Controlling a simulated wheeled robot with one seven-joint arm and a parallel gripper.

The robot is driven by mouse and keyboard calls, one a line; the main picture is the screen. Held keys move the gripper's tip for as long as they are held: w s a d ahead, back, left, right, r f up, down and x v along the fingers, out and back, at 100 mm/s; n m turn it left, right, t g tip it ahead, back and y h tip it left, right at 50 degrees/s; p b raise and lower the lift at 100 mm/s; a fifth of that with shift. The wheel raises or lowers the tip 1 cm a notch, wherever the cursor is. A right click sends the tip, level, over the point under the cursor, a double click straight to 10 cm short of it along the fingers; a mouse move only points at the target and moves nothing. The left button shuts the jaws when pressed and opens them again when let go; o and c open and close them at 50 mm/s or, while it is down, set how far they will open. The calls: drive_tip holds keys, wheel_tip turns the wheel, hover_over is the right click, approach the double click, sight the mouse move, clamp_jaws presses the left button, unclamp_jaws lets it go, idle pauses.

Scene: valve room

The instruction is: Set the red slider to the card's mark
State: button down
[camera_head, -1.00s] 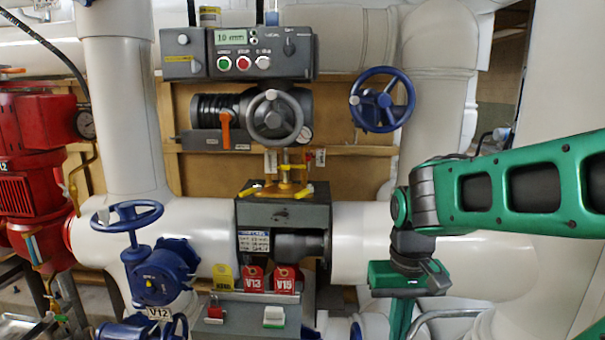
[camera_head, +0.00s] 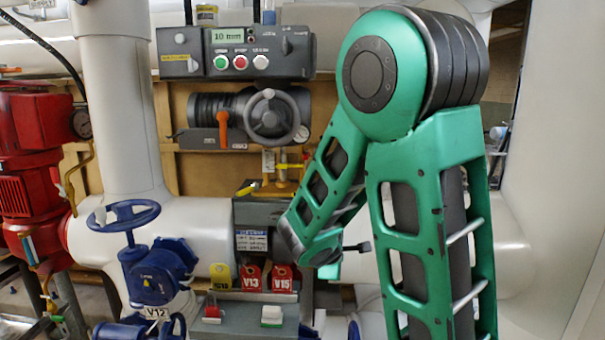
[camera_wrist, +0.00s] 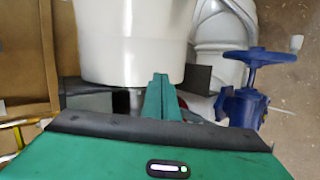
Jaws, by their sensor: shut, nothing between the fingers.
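The red slider (camera_head: 212,312) shows in the head view as a small red block with a pale edge. It sits on a grey panel (camera_head: 243,330) at the bottom middle. I cannot read its position against any scale. A pale green plate reading "10 mm" (camera_head: 228,36) is on the grey control box at the top; I cannot tell if it is the card. My gripper (camera_wrist: 160,82) shows in the wrist view with its green fingers shut and empty. In the head view my arm reaches down in front of the white pipe, its end apart from the slider, to the right and above.
A white block with a green base (camera_head: 271,315) is right of the slider. Yellow, V13 (camera_head: 252,277) and V15 (camera_head: 283,278) tags stand behind the panel. A blue valve (camera_head: 160,272) stands to the left. A grey box on the pipe (camera_head: 252,215) is beside my arm.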

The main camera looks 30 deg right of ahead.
drive_tip(key=w+d+r+n+t+h, duration=0.2)
drive_tip(key=w+r+n+h, duration=0.1)
drive_tip(key=r+n, duration=0.2)
drive_tip(key=n+t, duration=0.9)
drive_tip(key=n, duration=0.6)
approach(306, 157)
wheel_tip(306, 157, down, 3)
drive_tip(key=a, duration=0.1)
drive_tip(key=x, duration=0.8)
drive_tip(key=shift+w+d, duration=0.1)
drive_tip(key=shift+d, duration=0.3)
drive_tip(key=shift+r, duration=0.45)
